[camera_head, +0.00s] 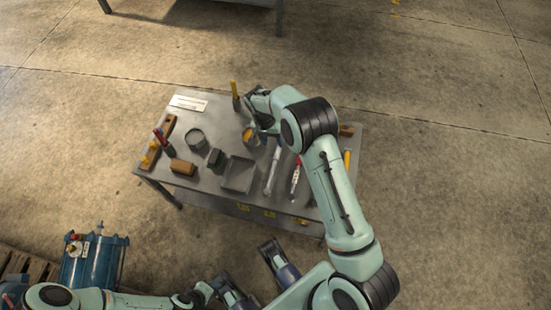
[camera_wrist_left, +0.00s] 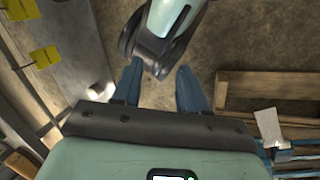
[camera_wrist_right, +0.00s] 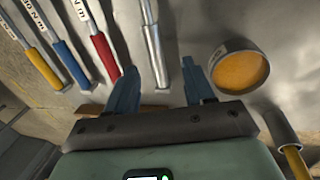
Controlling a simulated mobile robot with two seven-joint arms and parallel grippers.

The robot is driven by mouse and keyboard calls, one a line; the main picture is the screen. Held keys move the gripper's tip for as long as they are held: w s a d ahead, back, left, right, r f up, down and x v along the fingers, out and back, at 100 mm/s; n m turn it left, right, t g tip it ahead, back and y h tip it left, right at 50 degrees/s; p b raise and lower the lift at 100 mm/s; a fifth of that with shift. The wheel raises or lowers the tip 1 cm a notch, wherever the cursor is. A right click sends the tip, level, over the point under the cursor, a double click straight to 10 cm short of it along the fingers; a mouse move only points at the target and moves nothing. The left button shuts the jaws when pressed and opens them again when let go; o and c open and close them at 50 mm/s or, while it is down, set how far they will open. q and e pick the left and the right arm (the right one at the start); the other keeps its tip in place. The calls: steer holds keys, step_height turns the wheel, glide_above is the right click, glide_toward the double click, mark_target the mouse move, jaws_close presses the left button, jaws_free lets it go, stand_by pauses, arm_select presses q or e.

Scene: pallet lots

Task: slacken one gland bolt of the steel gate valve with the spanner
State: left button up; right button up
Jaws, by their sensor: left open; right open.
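A slim silver tool (camera_head: 272,170), possibly the spanner, lies on the workbench right of the grey tray. In the right wrist view a plain silver rod (camera_wrist_right: 155,55) lies beyond and between my right gripper's fingertips; I cannot tell if it is the same tool. My right gripper (camera_head: 256,112) is open and empty over the bench's far side, close to a tin with orange contents (camera_head: 250,137). Its fingers also show apart in the right wrist view (camera_wrist_right: 160,88). My left gripper (camera_wrist_left: 160,85) is open and empty, low in front of the bench. I cannot clearly identify the steel gate valve.
The bench (camera_head: 215,100) also holds the grey tray (camera_head: 238,175), a brown block (camera_head: 183,167), a round dark tin (camera_head: 196,138) and several coloured-handled tools. Blue equipment (camera_head: 92,258) stands by a wooden pallet (camera_head: 35,268) at lower left. Open concrete floor surrounds the bench.

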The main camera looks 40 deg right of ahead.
mark_target(278, 150)
steer(key=shift+s+d+f+b, duration=0.2)
steer(key=shift+s+f, duration=0.05)
steer(key=shift+f, duration=0.75)
steer(key=shift+s+d+f+b, duration=0.15)
steer(key=shift+s+f, duration=0.1)
steer(key=shift+f, duration=0.75)
steer(key=shift+s+d+f+b, duration=0.2)
steer(key=shift+s+f, duration=0.05)
steer(key=shift+f, duration=0.75)
arm_select(q)
steer(key=shift+w+a+f+t, duration=0.15)
steer(key=shift+w+a+f, duration=0.05)
steer(key=shift+w+f, duration=0.2)
steer(key=shift+w+a+f+t, duration=0.2)
steer(key=shift+w+f, duration=0.1)
steer(key=shift+w, duration=0.2)
arm_select(e)
jaws_close()
